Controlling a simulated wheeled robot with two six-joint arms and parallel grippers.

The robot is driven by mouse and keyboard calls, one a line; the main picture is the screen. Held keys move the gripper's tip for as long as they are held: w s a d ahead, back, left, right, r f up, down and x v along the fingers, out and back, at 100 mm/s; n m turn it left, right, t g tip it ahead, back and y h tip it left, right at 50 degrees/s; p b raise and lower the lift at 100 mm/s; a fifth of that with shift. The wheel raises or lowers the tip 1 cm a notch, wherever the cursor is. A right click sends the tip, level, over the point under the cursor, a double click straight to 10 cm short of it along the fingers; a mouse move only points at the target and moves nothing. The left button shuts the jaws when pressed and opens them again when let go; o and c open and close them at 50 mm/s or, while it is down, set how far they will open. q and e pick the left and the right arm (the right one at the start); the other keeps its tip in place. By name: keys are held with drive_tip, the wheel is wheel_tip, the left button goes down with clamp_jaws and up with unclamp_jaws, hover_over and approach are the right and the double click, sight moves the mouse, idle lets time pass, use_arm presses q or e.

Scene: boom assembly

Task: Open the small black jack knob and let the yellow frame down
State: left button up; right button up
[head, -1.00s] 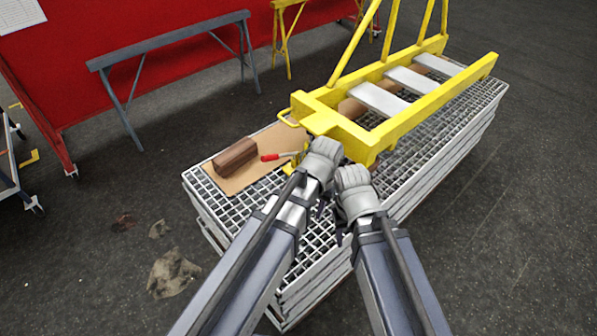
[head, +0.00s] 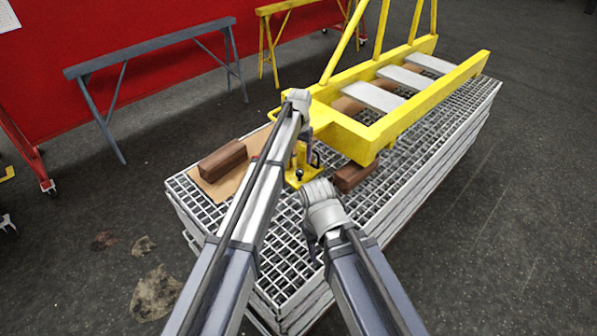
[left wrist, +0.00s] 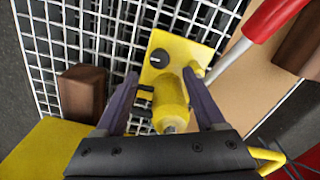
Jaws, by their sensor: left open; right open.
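The yellow frame (head: 345,137) lies over the stacked grating, its near end by the jack. The yellow jack (head: 291,181) stands on the grating beside that end, partly hidden by my left arm. Its small black knob (head: 299,174) also shows on the jack's yellow base in the left wrist view (left wrist: 160,57). My left gripper (head: 306,150) is above the jack; in the left wrist view its open fingers (left wrist: 164,85) stand on either side of the jack's yellow cylinder (left wrist: 170,103), short of the knob. My right gripper (head: 312,245) is open, low over the grating in front of the jack.
A brown block (head: 355,176) sits on the grating (head: 470,125) by the frame's near end. Another brown block (head: 222,160) lies on cardboard (head: 215,188) to the left. A red handle (left wrist: 270,18) shows near the jack. A grey trestle (head: 150,46) stands behind.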

sight(300, 171)
use_arm(q)
wheel_tip(300, 171, down, 7)
drive_tip(key=b, duration=0.6)
use_arm(e)
wheel_tip(300, 171, down, 7)
use_arm(q)
clamp_jaws()
